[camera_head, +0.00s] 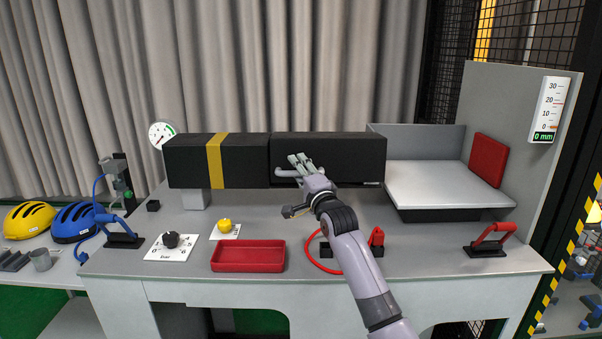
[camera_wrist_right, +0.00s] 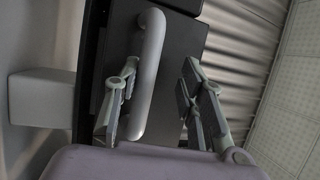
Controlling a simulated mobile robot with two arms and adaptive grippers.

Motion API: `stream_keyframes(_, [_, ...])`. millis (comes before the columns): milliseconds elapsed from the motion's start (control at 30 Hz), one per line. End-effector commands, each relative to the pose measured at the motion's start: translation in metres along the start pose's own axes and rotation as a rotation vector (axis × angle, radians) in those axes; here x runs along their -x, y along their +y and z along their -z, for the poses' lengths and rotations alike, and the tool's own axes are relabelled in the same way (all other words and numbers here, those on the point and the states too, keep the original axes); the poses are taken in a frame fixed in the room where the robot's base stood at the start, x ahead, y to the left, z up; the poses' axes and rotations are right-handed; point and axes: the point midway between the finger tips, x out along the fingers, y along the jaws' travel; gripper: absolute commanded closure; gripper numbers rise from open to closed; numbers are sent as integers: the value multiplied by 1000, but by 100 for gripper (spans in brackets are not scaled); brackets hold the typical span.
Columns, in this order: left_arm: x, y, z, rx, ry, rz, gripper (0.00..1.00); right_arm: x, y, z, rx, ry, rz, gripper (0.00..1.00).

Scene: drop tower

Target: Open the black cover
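The black cover (camera_head: 345,150) is the right-hand part of a long black box on the bench and appears shut. Its grey bar handle (camera_head: 284,173) shows at the lower left of its front, and it fills the middle of the right wrist view (camera_wrist_right: 150,70). My right gripper (camera_head: 298,159) is at the cover's front by the handle. In the right wrist view its two fingers (camera_wrist_right: 161,78) are spread. The handle lies nearer the left finger, and I cannot tell whether they touch. My left gripper is not in view.
A black box part with a yellow band (camera_head: 215,155) adjoins the cover on the left. A pale platform (camera_head: 440,185) with a red pad (camera_head: 488,160) is on the right. A red tray (camera_head: 248,256), knobs and a red-handled lever (camera_head: 490,241) stand at the front.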

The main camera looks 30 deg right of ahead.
Motion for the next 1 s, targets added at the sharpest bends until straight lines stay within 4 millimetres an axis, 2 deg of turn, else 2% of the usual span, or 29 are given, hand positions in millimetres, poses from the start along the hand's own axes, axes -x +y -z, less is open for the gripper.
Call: stream_keyframes(1000, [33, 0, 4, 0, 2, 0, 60, 67, -9, 0, -1, -1, 0, 65])
